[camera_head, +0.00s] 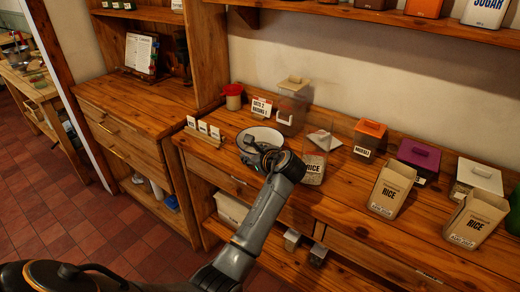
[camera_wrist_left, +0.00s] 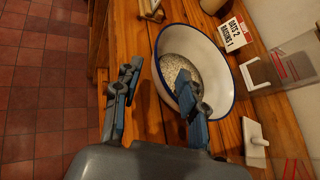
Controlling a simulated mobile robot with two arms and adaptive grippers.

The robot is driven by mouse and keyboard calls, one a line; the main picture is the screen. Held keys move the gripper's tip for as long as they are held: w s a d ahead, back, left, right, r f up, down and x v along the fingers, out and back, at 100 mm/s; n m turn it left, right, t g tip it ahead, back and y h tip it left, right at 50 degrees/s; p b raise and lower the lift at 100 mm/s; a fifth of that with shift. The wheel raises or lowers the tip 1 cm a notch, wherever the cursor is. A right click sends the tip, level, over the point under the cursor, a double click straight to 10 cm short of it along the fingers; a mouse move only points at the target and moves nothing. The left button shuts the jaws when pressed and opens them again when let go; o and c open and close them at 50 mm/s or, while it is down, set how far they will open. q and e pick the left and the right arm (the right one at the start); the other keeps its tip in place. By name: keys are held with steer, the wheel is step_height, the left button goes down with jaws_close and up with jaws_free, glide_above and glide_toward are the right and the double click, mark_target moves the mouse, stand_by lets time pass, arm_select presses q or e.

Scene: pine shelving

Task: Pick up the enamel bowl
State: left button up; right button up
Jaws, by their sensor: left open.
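The enamel bowl (camera_head: 267,133) is white with a dark blue rim and stands upright on the wooden counter in the head view. In the left wrist view the bowl (camera_wrist_left: 218,62) holds pale grains at its bottom. My left gripper (camera_head: 258,156) is at the bowl's near side and hides part of its rim. In the left wrist view the left gripper (camera_wrist_left: 156,85) is open, with one finger over the bowl's inside and the other outside the near rim. I cannot tell whether either finger touches the bowl. My right gripper is not in view.
A sign card (camera_head: 262,106) and a red-lidded jar (camera_head: 233,97) stand behind the bowl. Small label cards (camera_head: 203,129) are to its left. Drawers are below.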

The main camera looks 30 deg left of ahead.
mark_target(248, 153)
arm_select(q)
steer(key=x, duration=0.6)
steer(key=shift+r, duration=0.1)
steer(key=shift+s, duration=0.1)
steer(key=shift+c, duration=0.3)
jaws_close()
